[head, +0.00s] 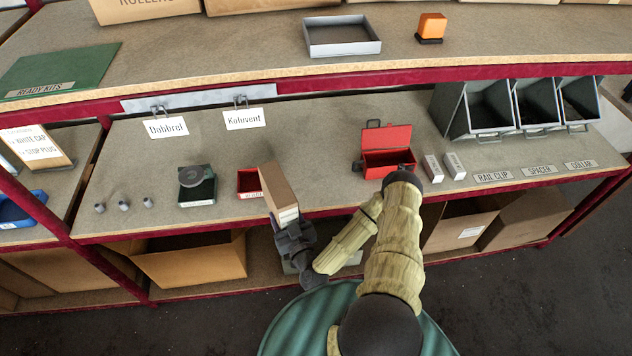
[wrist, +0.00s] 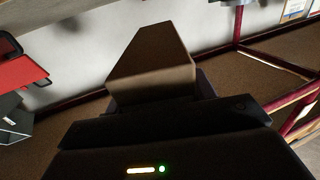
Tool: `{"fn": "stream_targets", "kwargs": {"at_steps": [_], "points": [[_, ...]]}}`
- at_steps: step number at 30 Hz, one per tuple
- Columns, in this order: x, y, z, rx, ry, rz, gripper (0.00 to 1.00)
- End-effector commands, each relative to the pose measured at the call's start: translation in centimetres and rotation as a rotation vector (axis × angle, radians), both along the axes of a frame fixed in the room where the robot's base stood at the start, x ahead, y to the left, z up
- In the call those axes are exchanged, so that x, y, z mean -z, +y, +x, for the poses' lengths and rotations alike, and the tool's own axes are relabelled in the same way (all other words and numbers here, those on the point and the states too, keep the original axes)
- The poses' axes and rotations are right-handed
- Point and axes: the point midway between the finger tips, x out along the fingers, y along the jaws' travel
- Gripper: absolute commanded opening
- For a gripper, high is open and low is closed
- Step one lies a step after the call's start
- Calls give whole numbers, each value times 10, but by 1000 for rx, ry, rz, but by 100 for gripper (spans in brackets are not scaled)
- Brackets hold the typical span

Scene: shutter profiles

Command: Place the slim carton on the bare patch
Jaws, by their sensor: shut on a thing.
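The slim carton (head: 277,187) is tall and brown with a pale label near its lower end. My gripper (head: 291,225) is shut on that lower end and holds it at the front edge of the middle shelf (head: 320,180), leaning a little in the head view. The carton also fills the middle of the wrist view (wrist: 152,62), ahead of the dark jaws. It partly covers a small red tray (head: 248,182). The shelf is bare between the carton and the open red toolbox (head: 388,145); no marked patch shows, so I cannot tell which bare area is meant.
A dark green box with a round grey thing (head: 195,185) stands left of the red tray. Several small grey pieces (head: 123,205) stand farther left. Two small pale boxes (head: 433,168) and grey bins (head: 490,108) are at right. Hanging signs (head: 245,119) and the upper shelf are above.

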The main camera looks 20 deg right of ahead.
Motion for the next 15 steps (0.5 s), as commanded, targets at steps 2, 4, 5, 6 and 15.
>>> {"fn": "stream_targets", "kwargs": {"at_steps": [2,4,5,6,15], "points": [[4,-4,5,-1,-5,-4,18],[10,-11,11,-3,-7,-5,18],[13,-14,15,-2,-7,-7,18],[17,-20,21,0,-9,-8,18],[33,-73,70,40,-11,-8,18]]}}
